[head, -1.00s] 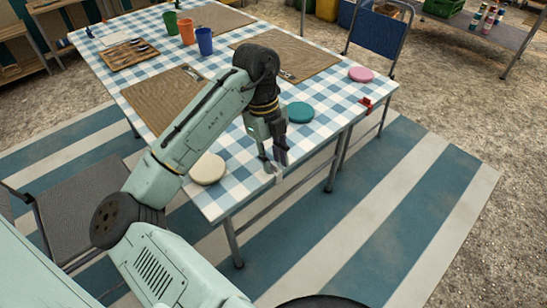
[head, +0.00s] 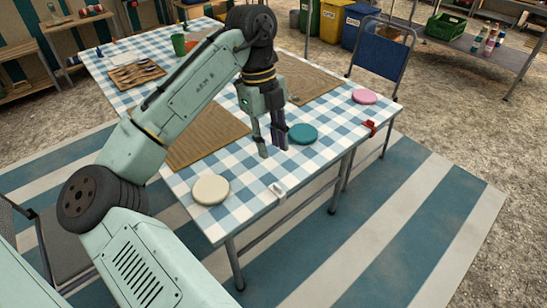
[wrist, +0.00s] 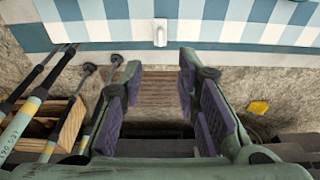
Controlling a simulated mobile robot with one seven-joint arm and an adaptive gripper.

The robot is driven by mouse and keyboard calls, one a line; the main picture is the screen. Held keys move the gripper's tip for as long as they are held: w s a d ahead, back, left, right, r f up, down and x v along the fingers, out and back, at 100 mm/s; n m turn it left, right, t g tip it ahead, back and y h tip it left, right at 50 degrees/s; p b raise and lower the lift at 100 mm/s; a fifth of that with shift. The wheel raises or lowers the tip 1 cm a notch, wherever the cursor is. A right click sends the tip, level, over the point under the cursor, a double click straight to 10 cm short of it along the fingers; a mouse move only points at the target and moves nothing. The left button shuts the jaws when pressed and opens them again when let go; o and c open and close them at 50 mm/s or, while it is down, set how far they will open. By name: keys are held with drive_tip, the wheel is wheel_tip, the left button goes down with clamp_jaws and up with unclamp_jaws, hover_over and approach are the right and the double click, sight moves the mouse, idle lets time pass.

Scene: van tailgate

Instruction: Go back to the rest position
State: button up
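My gripper (head: 271,148) is raised over the near part of the checked table (head: 247,205), left of the teal disc (head: 303,134). Its two fingers are apart with nothing between them. The wrist view shows the open fingers (wrist: 162,105) with purple pads, and only ground and a brown slatted surface beyond the gap. A white clip (head: 277,192) sits on the table's near edge, apart from the gripper. It also shows in the wrist view (wrist: 160,32), at the cloth's edge.
A cream disc (head: 210,190), pink disc (head: 364,97) and red clip (head: 369,127) are on the table. A green cup (head: 179,44) and a cutlery tray (head: 137,73) stand farther back. A blue chair (head: 382,52) is at the right end. The striped mat (head: 400,205) at right is clear.

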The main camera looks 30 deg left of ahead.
drive_tip(key=shift+r, duration=0.45)
